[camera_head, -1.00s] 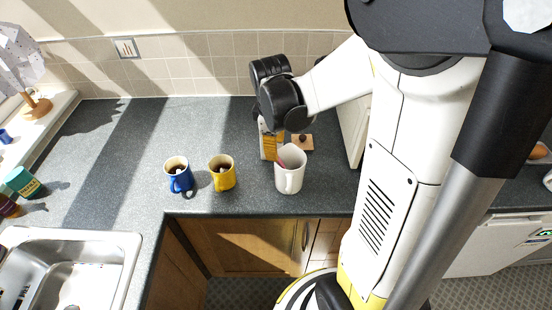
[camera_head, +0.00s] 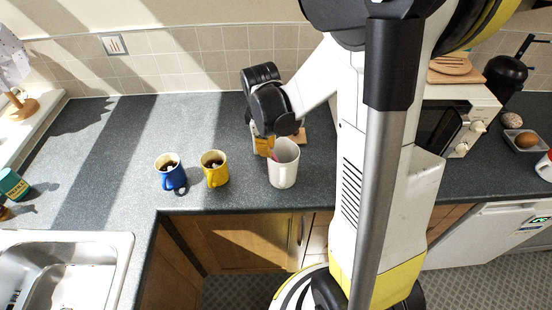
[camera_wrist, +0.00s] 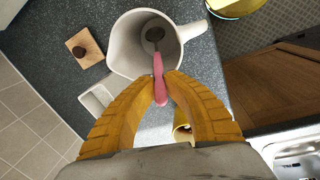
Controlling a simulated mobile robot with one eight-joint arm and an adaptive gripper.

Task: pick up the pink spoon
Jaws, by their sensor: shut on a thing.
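The pink spoon (camera_wrist: 159,78) has a pink handle and a grey metal bowl end. In the wrist view its bowl end lies inside the white pitcher (camera_wrist: 128,50) and its handle comes out over the rim. My gripper (camera_wrist: 164,80) is shut on the handle, with its yellow fingers on either side. In the head view the white pitcher (camera_head: 284,176) stands on the counter, with my gripper (camera_head: 268,150) at its upper left rim. Only a bit of the spoon's pink (camera_head: 276,156) shows there.
A yellow mug (camera_head: 215,172) and a blue mug (camera_head: 170,176) with dark contents stand left of the pitcher on the grey counter (camera_head: 120,150). A small wooden board with a dark knob (camera_wrist: 86,48) lies beside the pitcher. A sink (camera_head: 70,270) is at front left.

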